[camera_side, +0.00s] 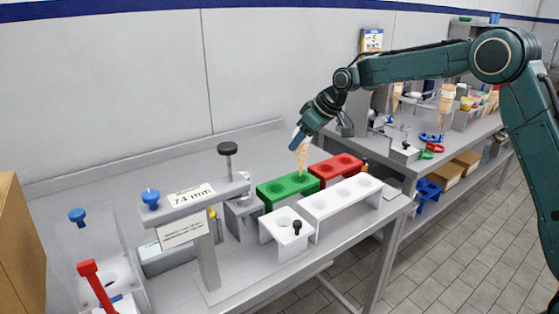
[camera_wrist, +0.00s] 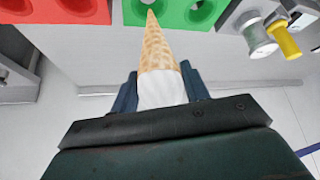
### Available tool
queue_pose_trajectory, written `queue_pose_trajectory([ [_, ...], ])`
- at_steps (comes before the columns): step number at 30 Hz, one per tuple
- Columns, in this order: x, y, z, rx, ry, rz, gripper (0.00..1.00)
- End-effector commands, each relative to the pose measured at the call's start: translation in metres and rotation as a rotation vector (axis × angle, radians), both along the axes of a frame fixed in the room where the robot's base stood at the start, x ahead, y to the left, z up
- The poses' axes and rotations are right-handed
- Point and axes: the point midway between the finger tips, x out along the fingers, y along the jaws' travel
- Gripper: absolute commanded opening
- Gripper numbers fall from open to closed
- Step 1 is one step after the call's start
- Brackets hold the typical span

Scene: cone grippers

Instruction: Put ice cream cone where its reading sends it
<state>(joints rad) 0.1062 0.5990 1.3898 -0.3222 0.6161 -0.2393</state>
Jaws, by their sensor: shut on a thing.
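My gripper (camera_side: 299,139) is shut on the ice cream cone (camera_side: 303,156), which hangs tip down, near upright, over the green block (camera_side: 289,191) with holes. In the wrist view, the cone (camera_wrist: 158,48) has a tan wafer body and a white wrapped end between the fingers of my gripper (camera_wrist: 161,88). Its tip overlaps a hole of the green block (camera_wrist: 172,14); I cannot tell whether it is inside. A red block (camera_side: 345,162) with holes stands beside the green one. A gauge stand carries a label (camera_side: 191,194) reading 74 mm.
A red-handled device (camera_side: 92,282) is at the lower left. The second bench (camera_side: 440,152) at right holds other cones and tools. Bare bench lies behind the gauge.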

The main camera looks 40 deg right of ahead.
Motion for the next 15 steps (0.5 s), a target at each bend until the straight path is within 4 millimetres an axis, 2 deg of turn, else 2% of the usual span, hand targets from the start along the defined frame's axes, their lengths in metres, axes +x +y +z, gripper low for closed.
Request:
queue_pose_trajectory([
  [15,0.0,0.0,-0.036,0.0,0.0,-0.001,0.33],
])
